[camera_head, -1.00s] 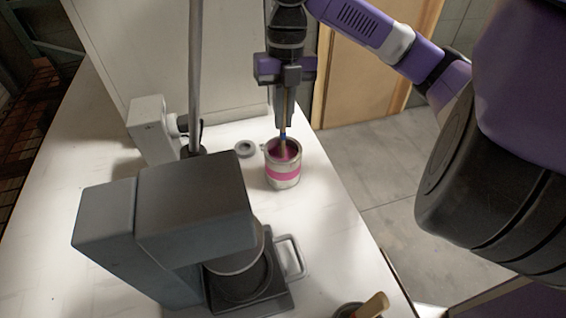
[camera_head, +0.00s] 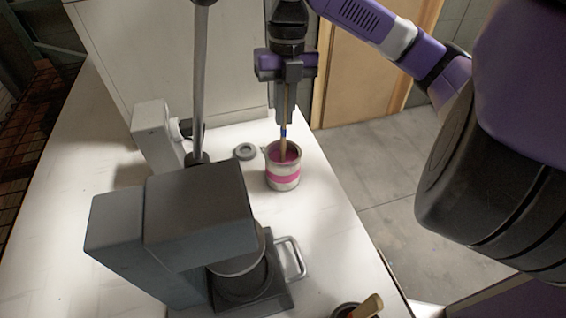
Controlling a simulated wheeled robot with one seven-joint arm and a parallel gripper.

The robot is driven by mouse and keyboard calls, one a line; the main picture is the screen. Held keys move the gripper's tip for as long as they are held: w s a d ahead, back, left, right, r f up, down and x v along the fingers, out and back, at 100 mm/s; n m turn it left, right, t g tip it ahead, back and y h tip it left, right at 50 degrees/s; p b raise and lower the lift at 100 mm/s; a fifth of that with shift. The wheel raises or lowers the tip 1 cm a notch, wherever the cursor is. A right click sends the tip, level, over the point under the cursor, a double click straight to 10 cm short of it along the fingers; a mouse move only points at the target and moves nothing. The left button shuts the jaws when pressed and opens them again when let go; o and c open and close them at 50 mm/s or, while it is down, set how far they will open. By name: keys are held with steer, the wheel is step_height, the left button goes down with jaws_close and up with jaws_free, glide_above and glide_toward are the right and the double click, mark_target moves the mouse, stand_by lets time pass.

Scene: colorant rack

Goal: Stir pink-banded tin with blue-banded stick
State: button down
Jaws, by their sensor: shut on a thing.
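The pink-banded tin (camera_head: 283,176) stands upright and open on the white table, with pink contents showing inside its rim. My gripper (camera_head: 285,112) is above the tin, pointing down, and is shut on the blue-banded stick (camera_head: 283,142). The stick is upright. Its blue band shows just below the fingers, and its lower end is inside the tin at the pink contents. How deep the tip goes is hidden.
A grey lid-like ring (camera_head: 245,151) lies left of the tin. A dark grey machine (camera_head: 195,215) with a metal handle (camera_head: 290,258) stands in front. A pot with a wooden-handled tool (camera_head: 367,307) is at the bottom edge. The table's right edge (camera_head: 348,205) is close to the tin.

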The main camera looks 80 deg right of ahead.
steer(key=shift+d+r+p, duration=0.2)
steer(key=shift+r+p, duration=0.75)
steer(key=shift+r, duration=0.35)
steer(key=shift+d+r+p, duration=0.15)
steer(key=shift+r+p, duration=0.85)
steer(key=shift+r, duration=0.25)
steer(key=shift+d+r+p, duration=0.2)
steer(key=shift+r+p, duration=0.75)
steer(key=shift+r, duration=0.35)
steer(key=shift+r, duration=0.1)
step_height(320, 180, up, 5)
steer(key=p, duration=0.4)
